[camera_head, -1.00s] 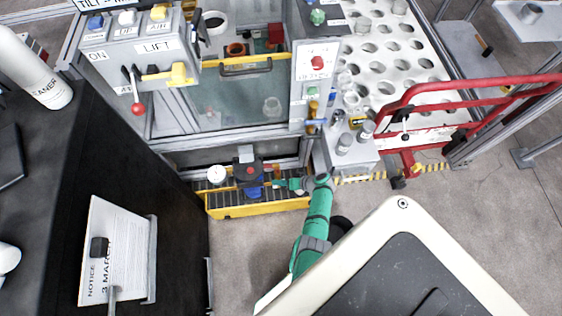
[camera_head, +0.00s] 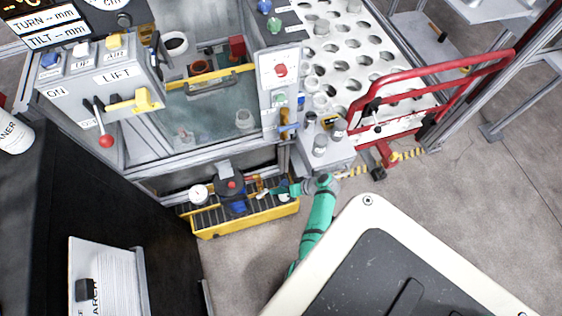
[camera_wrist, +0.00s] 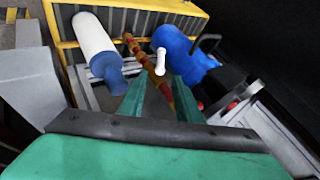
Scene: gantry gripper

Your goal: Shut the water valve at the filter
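The filter's blue housing (camera_wrist: 185,52) lies at the upper middle in the wrist view; it also shows in the head view (camera_head: 237,206), in a yellow-edged tray (camera_head: 245,228). A white lever (camera_wrist: 160,62) sits beside the housing, by a brass-coloured pipe with red-orange parts (camera_wrist: 146,57). I take this lever for the water valve's handle. My gripper (camera_wrist: 160,85) is open, its two green fingers apart, with the pipe and lever showing between and just beyond the tips. I cannot tell whether a finger touches them. In the head view my gripper (camera_head: 283,189) is right of the filter.
A white cylinder with a blue end (camera_wrist: 95,40) lies left of the pipe. A round white gauge (camera_head: 199,193) and a black unit with a red button (camera_head: 231,184) sit at the tray. The tank cabinet stands behind, a red rail (camera_head: 440,75) to the right. Floor in front is bare.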

